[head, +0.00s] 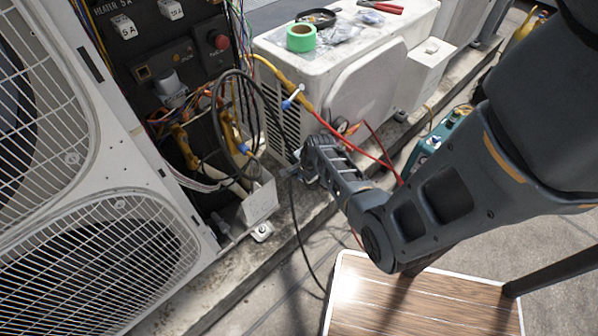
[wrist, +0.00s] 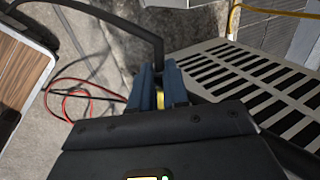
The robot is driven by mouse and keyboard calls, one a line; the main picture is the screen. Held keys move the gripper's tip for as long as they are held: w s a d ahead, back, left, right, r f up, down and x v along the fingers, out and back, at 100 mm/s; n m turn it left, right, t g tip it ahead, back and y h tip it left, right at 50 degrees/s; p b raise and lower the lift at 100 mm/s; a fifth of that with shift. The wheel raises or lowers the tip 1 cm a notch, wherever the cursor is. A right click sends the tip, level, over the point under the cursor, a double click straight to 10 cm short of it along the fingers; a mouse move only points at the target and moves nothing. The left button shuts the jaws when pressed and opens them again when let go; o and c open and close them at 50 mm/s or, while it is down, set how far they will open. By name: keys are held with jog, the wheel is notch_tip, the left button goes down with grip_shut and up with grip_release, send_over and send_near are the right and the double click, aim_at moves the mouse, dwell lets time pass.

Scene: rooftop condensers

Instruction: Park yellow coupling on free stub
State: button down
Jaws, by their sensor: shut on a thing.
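My gripper (wrist: 160,90) is shut on the yellow coupling (wrist: 160,100), and only a thin strip of yellow shows between its blue-grey fingers. A black hose (wrist: 135,30) runs from the jaws up and to the left in the wrist view. In the head view my gripper (head: 292,172) is low beside the slatted end of the white condenser (head: 345,65), near the open unit. The coupling is hidden there, and the black hose (head: 300,235) hangs below the jaws. I cannot make out which fitting is the free stub.
The opened unit's wiring panel (head: 170,70) and loose cables lie left of my gripper. A yellow hose fitting with a blue-and-white valve (head: 293,97) and a red hose (head: 350,143) cross behind it. A wood-topped platform (head: 415,300) stands in front. Green tape (head: 301,38) lies on the condenser.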

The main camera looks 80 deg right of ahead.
jog(key=shift+s+d, duration=0.3)
jog(key=shift+d, duration=0.2)
dwell(0.8)
jog(key=c, duration=1)
grip_release()
jog(key=shift+c, duration=0.2)
jog(key=w+a+p, duration=0.1)
jog(key=w+a, duration=0.3)
jog(key=a, duration=0.2)
jog(key=shift+a+p, duration=0.25)
jog(key=shift+p, duration=0.15)
